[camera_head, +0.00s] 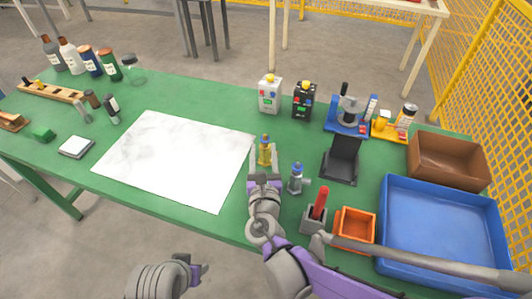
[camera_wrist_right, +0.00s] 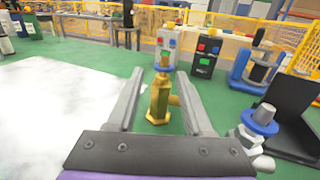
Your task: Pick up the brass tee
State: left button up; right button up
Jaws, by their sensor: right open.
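The brass tee (camera_head: 265,150) stands upright on the green table, just right of the white sheet. In the right wrist view the tee (camera_wrist_right: 159,98) is a gold upright body with a side stub, standing between my fingers near their tips. My right gripper (camera_head: 264,164) is open around it, one finger on each side; its left finger is clear of the tee, and I cannot tell if the right finger touches the stub. My left gripper (camera_head: 200,270) is low at the bottom of the head view, away from the table; its jaws are not clearly shown.
A grey and blue fitting (camera_head: 297,178) stands close right of my right gripper. A red-handled tool block (camera_head: 315,212), an orange bin (camera_head: 355,228) and a blue tray (camera_head: 402,182) lie further right. Two control boxes (camera_head: 270,95) (camera_head: 304,101) stand behind. The white sheet (camera_head: 165,160) is bare.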

aim_at(265, 141)
jog(key=w, duration=0.5)
jog(key=shift+d+f, duration=0.1)
jog(key=shift+d, duration=0.1)
jog(key=shift+s, duration=0.15)
grip_shut()
